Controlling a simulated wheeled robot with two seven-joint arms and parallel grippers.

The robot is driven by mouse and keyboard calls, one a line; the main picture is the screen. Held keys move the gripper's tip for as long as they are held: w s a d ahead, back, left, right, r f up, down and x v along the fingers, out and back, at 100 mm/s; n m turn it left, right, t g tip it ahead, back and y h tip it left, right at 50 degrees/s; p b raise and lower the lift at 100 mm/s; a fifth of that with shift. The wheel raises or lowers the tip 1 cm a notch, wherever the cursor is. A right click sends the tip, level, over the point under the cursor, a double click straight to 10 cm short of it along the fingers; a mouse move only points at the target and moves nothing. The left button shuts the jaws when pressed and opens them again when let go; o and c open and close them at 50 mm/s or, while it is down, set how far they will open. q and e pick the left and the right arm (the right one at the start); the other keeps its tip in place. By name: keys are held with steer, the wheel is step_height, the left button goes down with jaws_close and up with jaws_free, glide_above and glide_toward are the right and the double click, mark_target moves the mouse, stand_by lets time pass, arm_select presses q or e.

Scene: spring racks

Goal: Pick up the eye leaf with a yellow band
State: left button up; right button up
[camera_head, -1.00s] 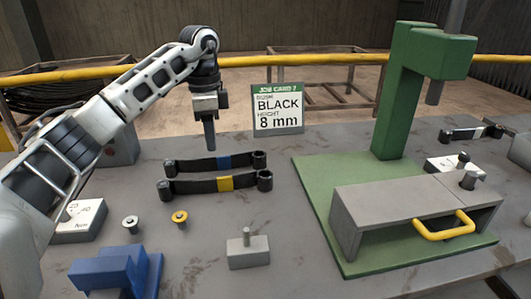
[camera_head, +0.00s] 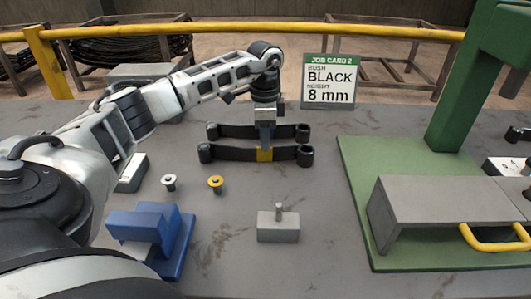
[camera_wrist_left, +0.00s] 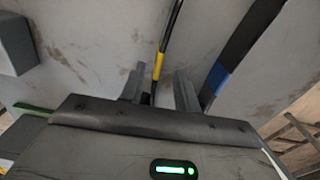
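The eye leaf with a yellow band (camera_head: 232,154) is a dark flat bar with a round eye at each end, lying on the table in front of a similar leaf. Its yellow band also shows in the wrist view (camera_wrist_left: 158,65). The similar leaf has a blue band, seen in the wrist view (camera_wrist_left: 218,76); in the head view my gripper hides most of that band. My left gripper (camera_head: 265,143) points down over the leaves. In the wrist view its two fingers (camera_wrist_left: 159,88) are apart, with the yellow-banded leaf running between them. Contact cannot be told. My right gripper is not in view.
A green press (camera_head: 400,235) with a grey block and yellow handle stands at right. A job card (camera_head: 330,82) stands behind the leaves. A grey block with a pin (camera_head: 278,228), two small bushes (camera_head: 215,183) and a blue fixture (camera_head: 150,235) are in front.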

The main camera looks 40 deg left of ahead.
mark_target(256, 155)
arm_select(q)
step_height(256, 155, down, 4)
steer(key=shift+d+f, duration=0.1)
steer(key=shift+d, duration=0.05)
jaws_close()
steer(key=shift+w+r, duration=0.1)
steer(key=shift+r, duration=0.1)
